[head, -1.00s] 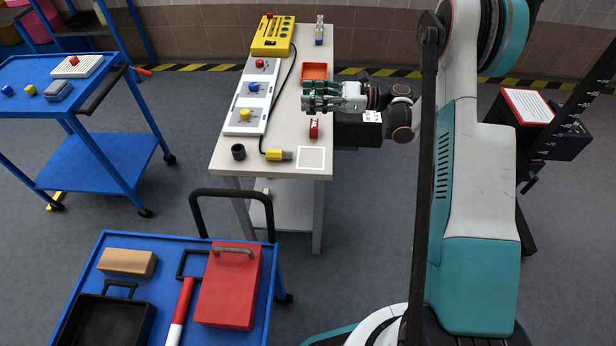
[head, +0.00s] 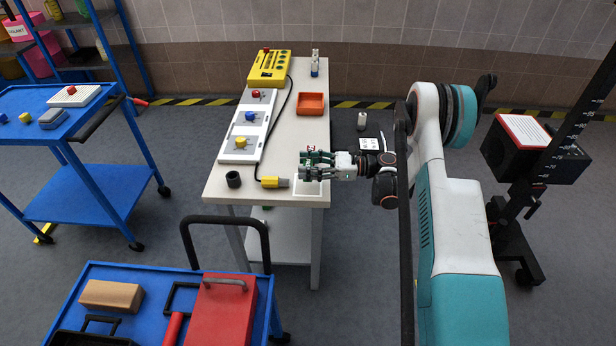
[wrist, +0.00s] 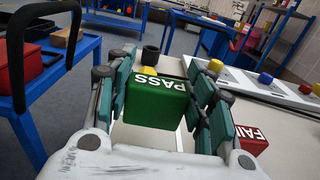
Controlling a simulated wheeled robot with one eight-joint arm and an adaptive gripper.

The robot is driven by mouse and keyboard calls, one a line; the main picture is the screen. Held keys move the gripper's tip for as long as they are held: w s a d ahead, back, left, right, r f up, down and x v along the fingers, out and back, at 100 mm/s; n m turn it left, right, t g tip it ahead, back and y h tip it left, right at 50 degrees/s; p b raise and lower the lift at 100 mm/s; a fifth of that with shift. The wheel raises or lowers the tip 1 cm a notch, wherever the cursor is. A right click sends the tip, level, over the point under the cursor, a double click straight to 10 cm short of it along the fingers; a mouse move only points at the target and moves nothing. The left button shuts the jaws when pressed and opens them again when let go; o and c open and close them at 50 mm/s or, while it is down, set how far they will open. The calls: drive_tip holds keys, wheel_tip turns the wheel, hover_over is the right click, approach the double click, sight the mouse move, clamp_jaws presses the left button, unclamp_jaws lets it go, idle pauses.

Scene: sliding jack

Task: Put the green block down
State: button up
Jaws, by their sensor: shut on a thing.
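The green block (wrist: 155,105), marked PASS, is held between the two green-padded fingers of my gripper (wrist: 160,100) in the wrist view. In the head view my gripper (head: 312,160) is at the near right end of the white table, just behind and partly over the white square (head: 306,188). The fingers hide most of the green block there. I cannot tell whether the block touches the table. The red block (wrist: 250,140), marked FAIL, stands beside the right finger in the wrist view.
The table (head: 285,115) also holds a yellow connector (head: 270,182) left of the square, a dark cup (head: 233,180), an orange tray (head: 310,103) and a button panel (head: 247,125). A blue cart (head: 140,275) with a red box (head: 220,305) stands in front.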

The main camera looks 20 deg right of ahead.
drive_tip(key=shift+f+b, duration=0.65)
drive_tip(key=shift+f, duration=1.35)
drive_tip(key=shift+f, duration=0.15)
drive_tip(key=o, duration=1.1)
drive_tip(key=shift+c, duration=0.2)
drive_tip(key=shift+d+r, duration=0.2)
drive_tip(key=shift+d, duration=0.1)
drive_tip(key=p+v, duration=0.4)
drive_tip(key=v, duration=0.7)
drive_tip(key=shift+d, duration=0.2)
drive_tip(key=shift+s, duration=0.15)
